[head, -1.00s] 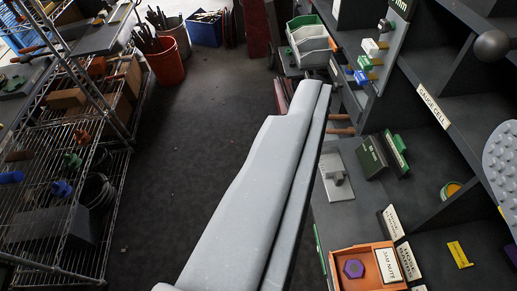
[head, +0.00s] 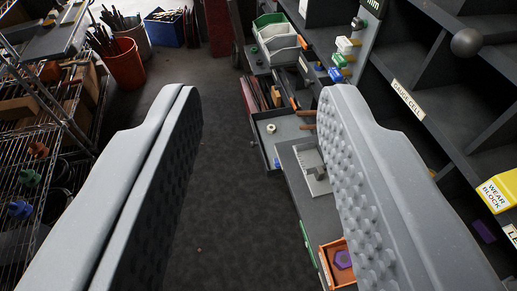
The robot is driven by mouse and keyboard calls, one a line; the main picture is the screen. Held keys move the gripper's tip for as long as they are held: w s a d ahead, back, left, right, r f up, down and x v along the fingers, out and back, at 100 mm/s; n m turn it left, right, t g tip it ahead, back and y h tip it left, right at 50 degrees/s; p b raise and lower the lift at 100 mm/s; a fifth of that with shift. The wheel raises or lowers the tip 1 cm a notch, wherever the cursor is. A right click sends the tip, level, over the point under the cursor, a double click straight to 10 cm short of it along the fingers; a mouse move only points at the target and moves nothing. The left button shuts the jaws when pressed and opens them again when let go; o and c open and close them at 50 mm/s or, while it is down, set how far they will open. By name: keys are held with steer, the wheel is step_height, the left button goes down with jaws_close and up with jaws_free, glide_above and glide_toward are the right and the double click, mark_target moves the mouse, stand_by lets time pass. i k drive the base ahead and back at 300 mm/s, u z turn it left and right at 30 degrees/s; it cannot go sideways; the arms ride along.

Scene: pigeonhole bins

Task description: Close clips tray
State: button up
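No label reading clips is legible. A grey open tray (head: 268,148) juts out from the shelving, right of centre in the head view, beyond my gripper. A small white ring lies in it. Its right side is partly covered by wooden handles and a grey ledge. I cannot tell for sure that it is the clips tray. My gripper (head: 262,95) is open and empty, its two grey fingers wide apart. The tray shows in the gap between them, clear of both. The right finger's studded inner pad hides part of the shelving.
An orange tray (head: 328,253) with a purple hexagonal nut is at the lower right. Dark pigeonholes (head: 440,80) with a round knob stand at right. A wire rack (head: 45,110) is at left, with a red bucket (head: 124,66) behind.

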mark_target(287, 124)
steer(key=z, duration=0.1)
steer(key=k, duration=1.05)
steer(key=u, duration=0.4)
steer(key=i, duration=1.6)
steer(key=u, duration=0.1)
